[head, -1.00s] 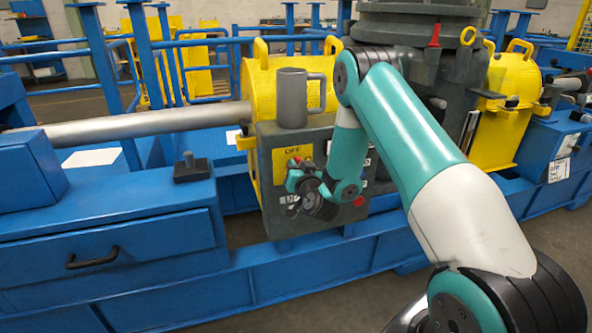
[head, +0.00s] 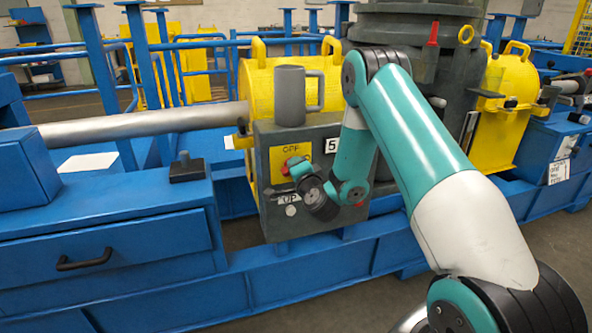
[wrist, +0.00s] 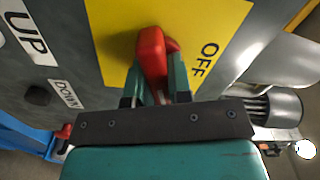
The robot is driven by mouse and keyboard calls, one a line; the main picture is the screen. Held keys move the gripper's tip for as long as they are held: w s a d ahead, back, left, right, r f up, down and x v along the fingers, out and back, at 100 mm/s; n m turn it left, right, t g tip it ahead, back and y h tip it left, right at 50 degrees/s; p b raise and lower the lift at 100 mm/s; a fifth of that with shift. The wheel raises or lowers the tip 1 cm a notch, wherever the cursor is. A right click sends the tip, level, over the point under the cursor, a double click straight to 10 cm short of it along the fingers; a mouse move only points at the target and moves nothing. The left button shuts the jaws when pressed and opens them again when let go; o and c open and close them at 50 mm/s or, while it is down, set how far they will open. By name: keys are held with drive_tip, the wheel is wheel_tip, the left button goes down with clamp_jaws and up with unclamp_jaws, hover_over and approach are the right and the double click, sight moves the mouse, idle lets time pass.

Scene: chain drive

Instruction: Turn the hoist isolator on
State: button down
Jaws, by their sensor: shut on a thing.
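The hoist isolator is a red handle (wrist: 152,62) on a yellow plate (wrist: 205,22) marked OFF, on the front of a grey box (head: 280,222) in the head view. My gripper (wrist: 155,82) is shut on the red handle, with one finger on each side of it in the wrist view. In the head view the red handle (head: 289,165) shows at the left end of my gripper (head: 297,170). Part of the plate is hidden by my arm. The wrist view shows the handle lying off to one side of the word OFF.
A grey mug (head: 291,97) stands on top of the grey box, just above the handle. Beside the plate are UP (wrist: 25,35) and DOWN (wrist: 66,93) labels with a dark button (wrist: 37,95). A blue bench (head: 120,215) lies to the left.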

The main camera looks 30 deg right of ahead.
drive_tip(key=shift+f+m+b, duration=0.15)
drive_tip(key=shift+m, duration=0.85)
drive_tip(key=shift+f+m+b, duration=0.1)
drive_tip(key=shift+m+b, duration=0.05)
drive_tip(key=shift+m, duration=0.85)
drive_tip(key=c, duration=1)
unclamp_jaws()
drive_tip(key=shift+c, duration=0.2)
